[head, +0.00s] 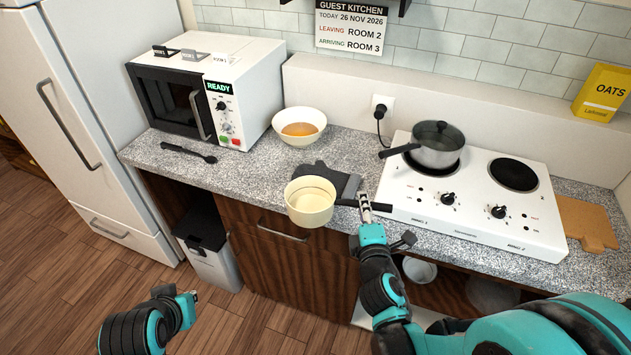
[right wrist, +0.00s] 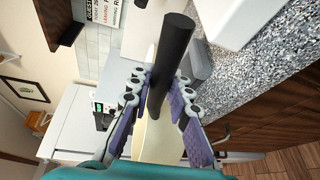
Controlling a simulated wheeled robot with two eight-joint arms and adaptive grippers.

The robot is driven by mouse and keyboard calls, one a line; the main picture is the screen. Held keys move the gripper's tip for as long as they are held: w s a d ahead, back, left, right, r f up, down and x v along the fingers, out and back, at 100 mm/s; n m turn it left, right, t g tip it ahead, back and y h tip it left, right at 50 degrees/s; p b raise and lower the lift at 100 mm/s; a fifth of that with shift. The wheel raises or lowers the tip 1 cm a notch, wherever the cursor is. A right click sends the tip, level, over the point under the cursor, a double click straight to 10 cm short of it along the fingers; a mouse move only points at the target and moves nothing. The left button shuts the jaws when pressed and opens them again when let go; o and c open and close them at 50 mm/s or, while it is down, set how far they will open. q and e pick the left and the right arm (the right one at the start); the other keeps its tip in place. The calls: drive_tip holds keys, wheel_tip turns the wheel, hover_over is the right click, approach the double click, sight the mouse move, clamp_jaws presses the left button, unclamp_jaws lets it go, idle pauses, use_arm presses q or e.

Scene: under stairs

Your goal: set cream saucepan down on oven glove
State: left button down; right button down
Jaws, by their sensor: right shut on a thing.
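The cream saucepan (head: 310,203) is upright at the front edge of the counter, its black handle (head: 364,204) pointing right. My right gripper (head: 366,207) is shut on that handle, which also shows between the fingers in the right wrist view (right wrist: 170,65). The dark grey oven glove (head: 337,180) lies on the counter just behind the pan, partly hidden by it. I cannot tell whether the pan touches the glove or hangs above it. My left gripper (head: 186,308) is low over the floor, away from the counter; its fingers are too unclear to read.
A white hob (head: 470,218) with a lidded grey pot (head: 438,146) stands right of the glove. A bowl of orange food (head: 299,127) is behind it. A microwave (head: 208,88) and a black spoon (head: 188,152) are left. Counter left of the pan is clear.

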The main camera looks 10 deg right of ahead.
drive_tip(key=shift+s+d+f, duration=0.1)
drive_tip(key=shift+s+d, duration=0.1)
drive_tip(key=shift+s, duration=0.4)
drive_tip(key=shift+d, duration=0.15)
drive_tip(key=shift+h, duration=0.3)
drive_tip(key=b+x, duration=0.1)
drive_tip(key=x, duration=0.5)
drive_tip(key=r+b+x, duration=0.1)
drive_tip(key=x, duration=0.4)
drive_tip(key=r+b+x, duration=0.1)
drive_tip(key=b+x, duration=0.1)
drive_tip(key=x, duration=0.4)
drive_tip(key=shift+w+d+f, duration=0.1)
drive_tip(key=shift+w, duration=0.3)
drive_tip(key=shift+f+b, duration=1)
drive_tip(key=shift+f, duration=0.65)
drive_tip(key=shift+f, duration=0.2)
drive_tip(key=c, duration=1.4)
unclamp_jaws()
drive_tip(key=shift+r, duration=0.1)
